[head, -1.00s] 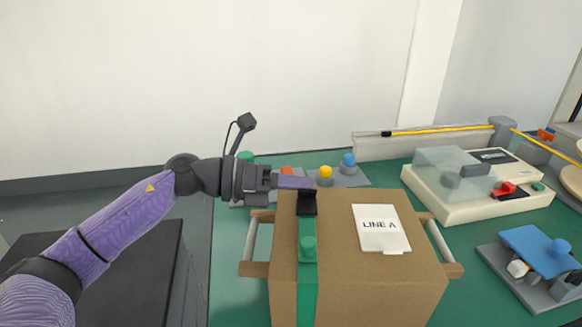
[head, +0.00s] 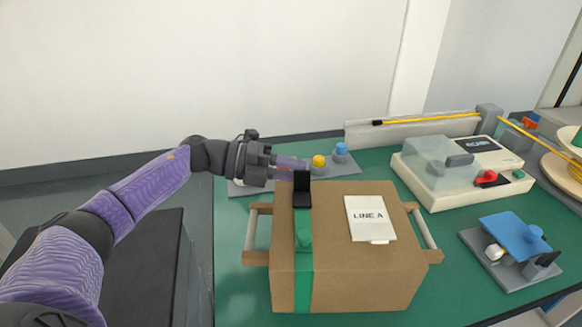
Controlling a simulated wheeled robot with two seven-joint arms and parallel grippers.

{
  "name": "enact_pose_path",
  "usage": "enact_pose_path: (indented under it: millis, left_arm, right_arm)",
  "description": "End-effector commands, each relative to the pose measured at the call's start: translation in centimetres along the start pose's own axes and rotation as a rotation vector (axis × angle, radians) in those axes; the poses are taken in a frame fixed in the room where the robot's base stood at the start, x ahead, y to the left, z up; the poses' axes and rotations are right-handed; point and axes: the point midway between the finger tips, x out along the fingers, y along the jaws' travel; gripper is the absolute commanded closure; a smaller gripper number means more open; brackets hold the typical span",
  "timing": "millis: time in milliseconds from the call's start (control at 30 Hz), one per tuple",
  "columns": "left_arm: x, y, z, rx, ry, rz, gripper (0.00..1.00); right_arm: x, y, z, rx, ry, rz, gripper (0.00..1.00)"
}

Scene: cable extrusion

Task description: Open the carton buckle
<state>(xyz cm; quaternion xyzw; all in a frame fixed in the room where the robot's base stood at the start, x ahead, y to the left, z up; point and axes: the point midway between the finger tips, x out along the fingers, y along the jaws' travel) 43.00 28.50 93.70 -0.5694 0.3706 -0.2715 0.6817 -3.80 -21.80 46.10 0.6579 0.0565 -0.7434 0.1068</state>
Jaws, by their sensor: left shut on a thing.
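The cardboard carton (head: 335,252) stands on the green table, with a green strap (head: 304,268) running over its top and down its front. A black buckle sits on the strap near the carton's back edge. Its flap (head: 302,183) stands up, apart from its flat black base (head: 302,201). My left gripper (head: 302,165) reaches in from the left, level with the flap's top edge, and is shut on the flap; the flap partly hides the fingertips. My right gripper does not show.
A white label reading "LINE A" (head: 368,218) lies on the carton's top. Carton side rails (head: 424,232) flank it. Behind are yellow (head: 318,161) and blue (head: 341,150) knobs on a grey plate. A cream machine (head: 462,174) and a blue-topped fixture (head: 514,235) stand at the right.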

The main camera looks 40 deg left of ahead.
Motion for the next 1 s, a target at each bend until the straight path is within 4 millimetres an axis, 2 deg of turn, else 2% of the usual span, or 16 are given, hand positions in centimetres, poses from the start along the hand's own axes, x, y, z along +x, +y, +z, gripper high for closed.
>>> enact_pose_path:
  millis: [633, 667, 800, 1000]
  left_arm:
    - [0.01, 0.11, 0.15, -0.041, 0.007, -0.001, 1.00]
    - [0.01, 0.11, 0.15, -0.041, 0.007, -0.001, 0.69]
    - [0.01, 0.10, 0.15, -0.041, 0.007, -0.001, 0.39]
    - [0.01, 0.10, 0.14, -0.040, 0.008, -0.001, 0.39]
  right_arm:
    - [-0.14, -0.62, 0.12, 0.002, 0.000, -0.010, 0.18]
    - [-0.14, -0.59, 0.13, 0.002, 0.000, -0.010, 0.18]
    - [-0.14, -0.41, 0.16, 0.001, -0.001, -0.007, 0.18]
    - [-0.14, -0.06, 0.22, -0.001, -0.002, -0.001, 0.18]
